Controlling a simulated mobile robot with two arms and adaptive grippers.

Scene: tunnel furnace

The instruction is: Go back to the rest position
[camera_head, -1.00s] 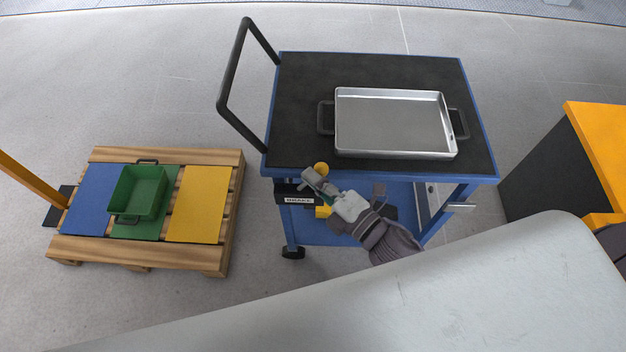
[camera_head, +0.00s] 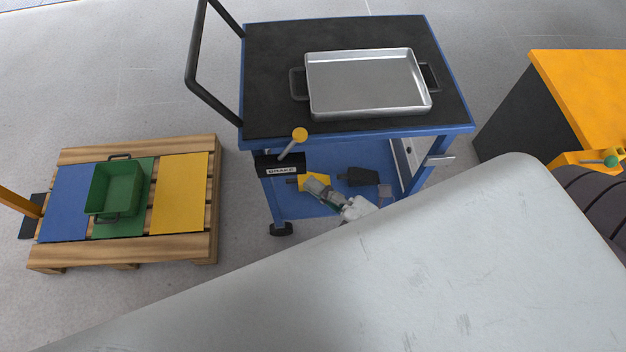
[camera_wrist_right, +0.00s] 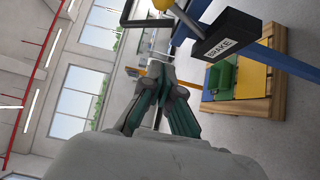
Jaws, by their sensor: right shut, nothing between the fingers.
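My right gripper (camera_head: 314,186) is shut and empty. It is in front of the blue cart, below its black top (camera_head: 268,78), with the hand partly hidden by a large grey surface of my own body. The brake lever with a yellow knob (camera_head: 300,135) rises from the black BRAKE box (camera_head: 281,166), above and left of the gripper and apart from it. In the right wrist view the shut fingers (camera_wrist_right: 158,70) point away, with the BRAKE box (camera_wrist_right: 228,35) to their right. My left gripper is not in view.
A metal tray (camera_head: 365,84) lies on the cart top. A pallet (camera_head: 214,215) at the left has blue, green and yellow panels and a green bin (camera_head: 116,190). A yellow-topped cabinet (camera_head: 585,90) stands at the right. Floor between pallet and cart is clear.

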